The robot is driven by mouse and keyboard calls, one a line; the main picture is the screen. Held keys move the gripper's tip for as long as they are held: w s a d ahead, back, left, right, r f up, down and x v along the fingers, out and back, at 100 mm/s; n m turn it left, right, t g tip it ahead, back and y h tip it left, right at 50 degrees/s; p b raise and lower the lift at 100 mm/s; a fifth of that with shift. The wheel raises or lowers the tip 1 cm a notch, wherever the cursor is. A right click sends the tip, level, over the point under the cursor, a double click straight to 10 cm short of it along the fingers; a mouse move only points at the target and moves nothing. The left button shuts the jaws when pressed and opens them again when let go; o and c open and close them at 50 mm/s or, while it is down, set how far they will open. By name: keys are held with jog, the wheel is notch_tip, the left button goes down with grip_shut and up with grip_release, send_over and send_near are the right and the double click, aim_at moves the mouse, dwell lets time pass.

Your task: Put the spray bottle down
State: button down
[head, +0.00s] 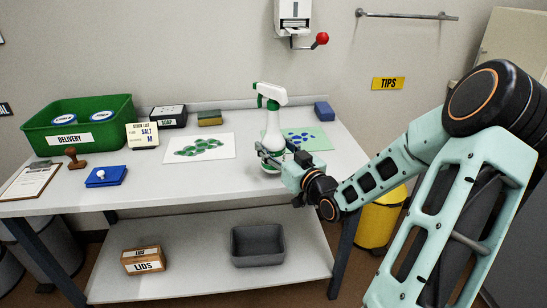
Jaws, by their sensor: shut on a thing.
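The spray bottle (272,124) is white with a green and white trigger head. It stands upright over the right half of the white bench (225,182). My gripper (268,157) is shut on its lower body, coming in from the right. The bottle's base shows just below the fingers, at or close to the bench top; I cannot tell whether it touches. Part of the bottle is hidden behind my gripper.
A white sheet with green shapes (221,153) lies left of the bottle, and a green sheet with blue shapes (318,145) lies behind my gripper. The bench's front middle is clear.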

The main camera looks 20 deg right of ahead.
jog(key=shift+f+b, duration=0.5)
jog(key=shift+f, duration=0.5)
jog(key=shift+f, duration=0.2)
jog(key=c, duration=0.9)
grip_release()
jog(key=shift+s, duration=0.1)
jog(key=shift+c, duration=0.2)
jog(key=shift+f, duration=0.1)
